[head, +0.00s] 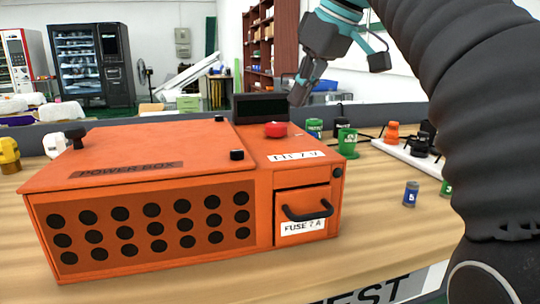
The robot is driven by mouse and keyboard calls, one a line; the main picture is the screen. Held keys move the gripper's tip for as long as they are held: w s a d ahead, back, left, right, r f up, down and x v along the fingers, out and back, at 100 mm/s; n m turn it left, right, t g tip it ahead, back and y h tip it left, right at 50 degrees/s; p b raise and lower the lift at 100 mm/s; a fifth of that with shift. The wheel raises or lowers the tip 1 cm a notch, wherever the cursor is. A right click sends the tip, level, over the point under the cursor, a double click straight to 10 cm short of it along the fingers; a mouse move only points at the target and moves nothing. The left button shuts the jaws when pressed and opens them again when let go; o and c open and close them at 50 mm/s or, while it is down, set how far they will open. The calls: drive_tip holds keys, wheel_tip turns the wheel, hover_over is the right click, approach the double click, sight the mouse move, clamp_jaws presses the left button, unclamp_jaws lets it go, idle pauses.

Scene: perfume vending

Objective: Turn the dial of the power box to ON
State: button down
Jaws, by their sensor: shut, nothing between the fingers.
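The orange power box (95,145) stands on the wooden table, with its lid down. A red round knob (276,129), which looks like the dial, sits on the top at the box's right part. Its pointer or setting cannot be made out. A white label (297,156) lies in front of it, too small to read surely. A dark display panel (260,108) stands behind the knob. My gripper (298,97) is shut and empty, pointing down. In the picture it is above and slightly right of the knob, apart from it.
A fuse drawer (303,213) with a black handle is on the box's front right. Green pots (347,143), a blue can (411,194) and a white rack (415,158) with plugs stand to the right. The table's front strip is clear.

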sight(276, 130)
drive_tip(key=shift+f+b, duration=1.55)
drive_tip(key=shift+f, duration=0.85)
drive_tip(key=shift+a, duration=0.1)
drive_tip(key=shift+s+a+r+p, duration=0.1)
drive_tip(key=shift+s+a+p, duration=0.2)
drive_tip(key=shift+s+p, duration=0.15)
drive_tip(key=shift+s+a, duration=0.1)
drive_tip(key=shift+s, duration=0.05)
drive_tip(key=shift+a, duration=0.1)
drive_tip(key=shift+s+a+p, duration=0.35)
drive_tip(key=shift+a+p, duration=0.1)
drive_tip(key=shift+p, duration=0.25)
drive_tip(key=shift+s, duration=0.2)
